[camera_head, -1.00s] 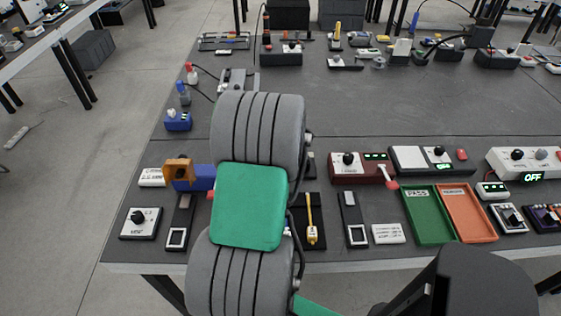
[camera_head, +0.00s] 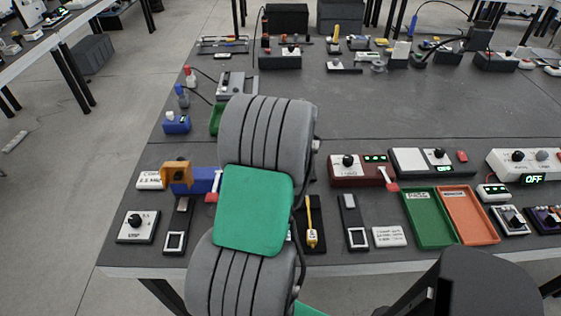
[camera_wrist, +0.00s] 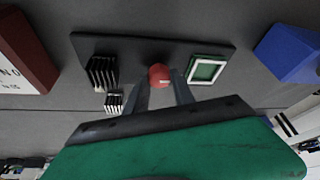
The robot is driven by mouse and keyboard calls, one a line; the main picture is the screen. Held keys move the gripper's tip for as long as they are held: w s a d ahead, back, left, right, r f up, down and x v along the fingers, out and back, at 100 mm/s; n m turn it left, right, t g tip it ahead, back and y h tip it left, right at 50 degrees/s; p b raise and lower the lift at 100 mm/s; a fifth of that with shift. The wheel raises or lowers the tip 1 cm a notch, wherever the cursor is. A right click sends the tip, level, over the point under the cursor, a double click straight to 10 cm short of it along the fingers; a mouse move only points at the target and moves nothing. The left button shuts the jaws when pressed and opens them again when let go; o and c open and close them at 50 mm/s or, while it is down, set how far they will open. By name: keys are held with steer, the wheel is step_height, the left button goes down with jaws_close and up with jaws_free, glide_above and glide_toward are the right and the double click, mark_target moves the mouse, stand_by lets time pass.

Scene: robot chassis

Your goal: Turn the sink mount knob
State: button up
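The knob is a small round red cap (camera_wrist: 158,75) on a long dark plate (camera_wrist: 125,48) in the wrist view. The plate also bears black finned heat sinks (camera_wrist: 101,72) left of the knob and a green square in a white frame (camera_wrist: 208,69) right of it. My gripper (camera_wrist: 159,80) has its two grey fingers apart, one on each side of the red knob and very close to it. I cannot tell whether they touch it. In the head view my arm hides the gripper and the knob.
A blue block (camera_wrist: 289,52) lies right of the plate and a dark red box (camera_wrist: 22,50) left of it in the wrist view. In the head view, green (camera_head: 430,218) and orange (camera_head: 468,215) trays stand at the right. The table's middle (camera_head: 400,105) is clear.

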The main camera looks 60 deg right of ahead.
steer(key=o, duration=0.5)
steer(key=shift+c, duration=0.2)
steer(key=v, duration=0.7)
steer(key=shift+a+r, duration=0.15)
steer(key=shift+r, duration=0.2)
steer(key=shift+s, duration=0.15)
